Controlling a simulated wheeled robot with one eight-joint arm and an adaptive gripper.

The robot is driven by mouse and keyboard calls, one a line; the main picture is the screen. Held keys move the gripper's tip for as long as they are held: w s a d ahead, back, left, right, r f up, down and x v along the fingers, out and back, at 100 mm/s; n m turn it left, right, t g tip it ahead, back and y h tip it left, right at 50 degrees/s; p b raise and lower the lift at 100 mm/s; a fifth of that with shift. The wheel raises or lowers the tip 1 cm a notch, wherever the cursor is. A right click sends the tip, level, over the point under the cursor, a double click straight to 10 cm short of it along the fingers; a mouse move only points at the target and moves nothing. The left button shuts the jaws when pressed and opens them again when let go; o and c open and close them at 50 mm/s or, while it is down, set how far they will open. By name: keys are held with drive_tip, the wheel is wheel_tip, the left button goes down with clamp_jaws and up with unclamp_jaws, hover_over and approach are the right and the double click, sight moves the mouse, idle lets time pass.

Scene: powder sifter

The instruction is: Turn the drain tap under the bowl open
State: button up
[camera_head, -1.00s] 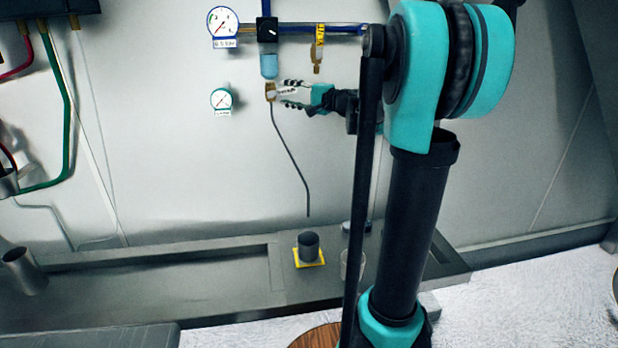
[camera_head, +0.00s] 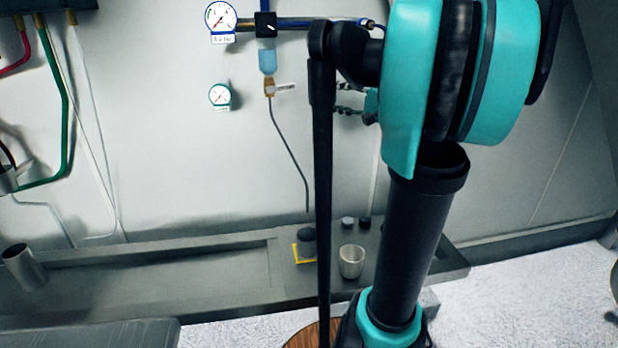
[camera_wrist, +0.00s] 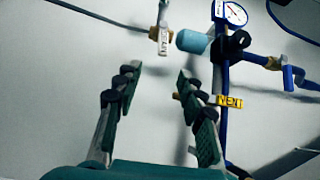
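The clear blue bowl (camera_head: 267,62) hangs under the black regulator block. The brass drain tap (camera_head: 269,87) sits right below it, with a thin drain tube running down. The tap's tagged lever (camera_head: 286,87) points sideways to the right, across the tube. The wrist view also shows the tap (camera_wrist: 154,33), its lever (camera_wrist: 162,42) and the bowl (camera_wrist: 193,41). My gripper (camera_wrist: 157,74) is open and empty, with the tap and lever apart from and beyond its fingertips. In the head view my gripper (camera_head: 344,98) is right of the lever, partly hidden by my arm.
A blue pipe and gauge (camera_head: 221,16) are above the bowl; a smaller gauge (camera_head: 220,96) is at left. The wrist view shows a yellow VENT tag (camera_wrist: 230,101) near the right finger. A dark cup (camera_head: 306,235) on a yellow pad and a pale cup (camera_head: 351,262) stand below.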

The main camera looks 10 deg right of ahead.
drive_tip(key=s+a+f+n+g+h, duration=0.1)
drive_tip(key=s+a+f+g+h, duration=0.1)
drive_tip(key=f, duration=0.8)
drive_tip(key=s+a+f+n+g+h, duration=0.2)
drive_tip(key=s+a+f, duration=0.4)
drive_tip(key=f, duration=0.4)
drive_tip(key=shift+s+a+g, duration=0.25)
drive_tip(key=shift+a+g, duration=0.4)
drive_tip(key=shift+g, duration=0.25)
